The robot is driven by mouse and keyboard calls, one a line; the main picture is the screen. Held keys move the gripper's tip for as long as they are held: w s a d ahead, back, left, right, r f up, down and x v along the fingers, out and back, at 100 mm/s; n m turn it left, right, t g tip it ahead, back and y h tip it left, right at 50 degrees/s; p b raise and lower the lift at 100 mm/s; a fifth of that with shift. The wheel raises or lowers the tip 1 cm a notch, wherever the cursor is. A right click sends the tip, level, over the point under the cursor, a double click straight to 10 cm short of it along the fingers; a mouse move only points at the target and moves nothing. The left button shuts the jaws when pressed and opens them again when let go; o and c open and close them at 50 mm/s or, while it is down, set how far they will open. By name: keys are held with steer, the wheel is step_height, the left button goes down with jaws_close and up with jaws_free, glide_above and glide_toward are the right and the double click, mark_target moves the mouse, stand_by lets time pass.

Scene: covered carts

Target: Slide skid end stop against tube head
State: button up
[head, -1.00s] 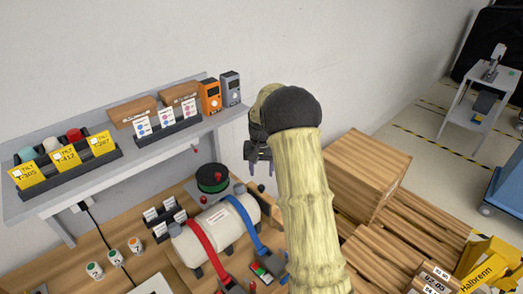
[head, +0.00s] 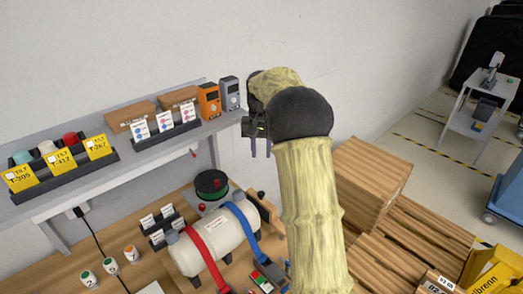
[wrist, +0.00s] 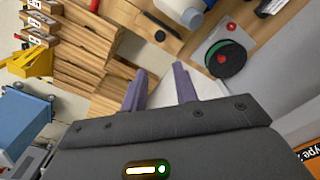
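The tube (head: 215,242) is a white cylinder lying on the bench, held by a red strap (head: 205,262) and a blue strap (head: 245,228). A wooden end stop (head: 265,211) stands at its right, far end, with a dark knob near it; the gap between stop and tube is hard to judge. In the wrist view, the tube (wrist: 183,9) shows only partly at the top edge, with a dark knob (wrist: 160,36) on wood beside it. My gripper (head: 260,152) is open and empty, above and behind the end stop. Its two fingers are apart in the wrist view (wrist: 158,78).
A wall shelf (head: 105,178) with bins, boxes and meters lies left of my gripper. A green spool (head: 211,184) stands behind the tube. A large carton (head: 370,175) and wooden pallets are at the right. My arm hides part of the bench's right side.

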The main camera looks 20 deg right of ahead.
steer(key=shift+s+a, duration=0.2)
steer(key=shift+s, duration=0.05)
steer(key=c, duration=0.4)
steer(key=s+a+f, duration=0.1)
steer(key=s, duration=0.2)
steer(key=s+a+f+n+t, duration=0.1)
steer(key=s+a, duration=0.1)
steer(key=s, duration=0.2)
steer(key=s+a+f+n, duration=0.1)
steer(key=s+a, duration=0.1)
steer(key=s, duration=0.2)
steer(key=shift+a, duration=0.15)
jaws_close()
steer(key=s+a+f+n, duration=0.1)
steer(key=s+f, duration=0.1)
steer(key=s, duration=0.5)
steer(key=s+a+f+n+t, duration=0.1)
steer(key=s+a+f, duration=0.1)
steer(key=s, duration=0.6)
steer(key=shift+a+f+n+t+b, duration=0.25)
steer(key=shift+f+n+t+b, duration=0.05)
steer(key=shift+f, duration=0.05)
